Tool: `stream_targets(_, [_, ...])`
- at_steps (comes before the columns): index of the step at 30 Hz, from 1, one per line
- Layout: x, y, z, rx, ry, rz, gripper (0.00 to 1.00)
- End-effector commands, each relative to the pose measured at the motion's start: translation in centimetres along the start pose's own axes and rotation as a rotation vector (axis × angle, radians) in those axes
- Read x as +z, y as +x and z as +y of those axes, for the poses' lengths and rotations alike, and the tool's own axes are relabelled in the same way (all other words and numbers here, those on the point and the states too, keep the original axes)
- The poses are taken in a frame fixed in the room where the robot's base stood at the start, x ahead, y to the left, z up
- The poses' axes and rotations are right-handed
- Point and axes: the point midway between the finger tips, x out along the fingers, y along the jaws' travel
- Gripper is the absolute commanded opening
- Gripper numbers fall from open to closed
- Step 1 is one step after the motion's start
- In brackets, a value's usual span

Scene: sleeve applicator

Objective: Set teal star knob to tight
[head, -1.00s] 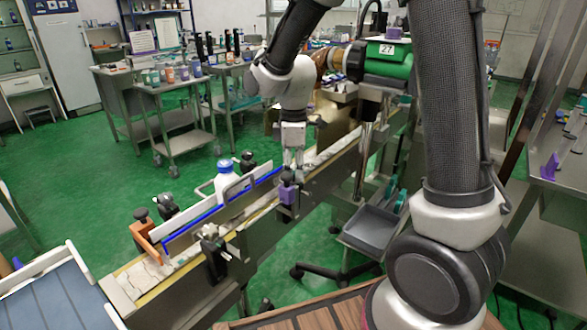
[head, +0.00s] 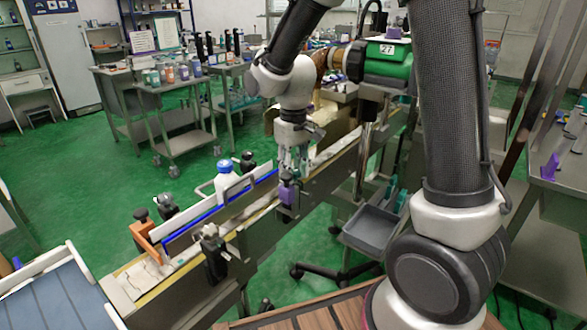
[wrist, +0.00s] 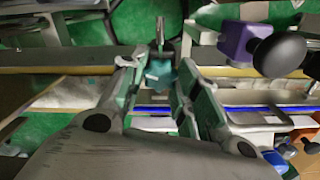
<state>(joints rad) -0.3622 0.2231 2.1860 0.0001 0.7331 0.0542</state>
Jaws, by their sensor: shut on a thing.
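The teal star knob (wrist: 160,72) shows in the wrist view between the fingertips of my gripper (wrist: 160,66), with a grey stem behind it. My gripper is shut on the knob. In the head view, my gripper (head: 292,160) points down at the conveyor rail, and the knob cannot be made out clearly there. I cannot read any tight mark or the knob's setting.
A purple clamp block (head: 288,194) sits just below my gripper; in the wrist view this purple block (wrist: 236,42) with its black knob is to the right. A white bottle with a blue cap (head: 226,178) stands on the conveyor (head: 130,286). A grey tray (head: 368,228) is to the right.

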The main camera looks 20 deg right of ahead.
Motion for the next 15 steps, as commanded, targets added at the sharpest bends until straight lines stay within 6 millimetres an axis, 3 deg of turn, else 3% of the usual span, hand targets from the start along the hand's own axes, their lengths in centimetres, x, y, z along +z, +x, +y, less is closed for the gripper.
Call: stream_targets(15, [-0.12,-0.10,0.02,0.000,0.486,0.004,0.08])
